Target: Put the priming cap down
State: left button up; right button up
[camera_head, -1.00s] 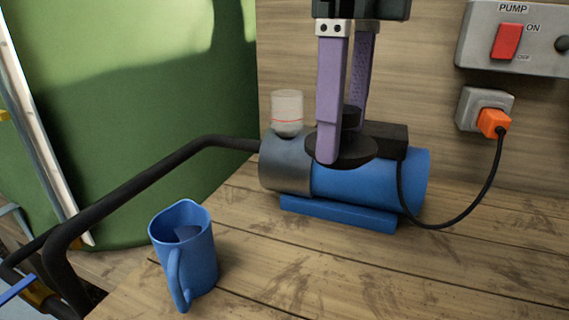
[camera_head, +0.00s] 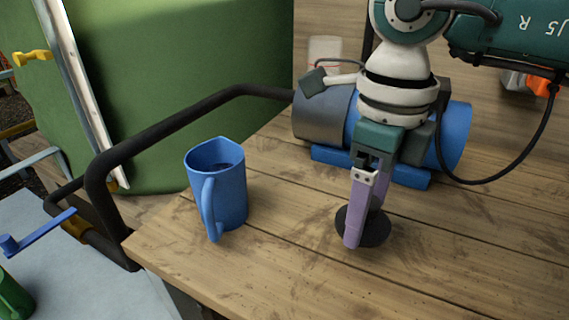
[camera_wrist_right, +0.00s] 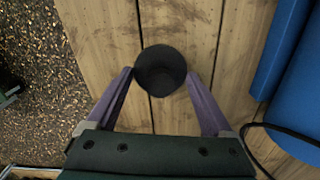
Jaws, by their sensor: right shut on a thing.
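The black priming cap (camera_head: 374,232), a round disc, is at the wooden bench top in front of the pump. I cannot tell whether it rests on the boards or is held just above them. My right gripper (camera_head: 356,236) points down with its purple fingers shut on the cap. In the right wrist view the cap (camera_wrist_right: 161,72) sits between the two fingertips of the gripper (camera_wrist_right: 160,76). The blue pump (camera_head: 455,135) with its grey end stands behind, partly hidden by my right arm. My left gripper is not in view.
A blue jug (camera_head: 230,190) stands left of the cap, its handle toward the front. Bare bench lies right of the cap.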

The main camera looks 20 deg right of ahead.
notch_tip(320, 180, down, 4)
jog(key=shift+r, duration=0.15)
jog(key=shift+b, duration=0.3)
jog(key=shift+f, duration=0.2)
jog(key=o, duration=1.1)
jog(key=shift+o, duration=0.2)
jog(key=shift+r, duration=0.2)
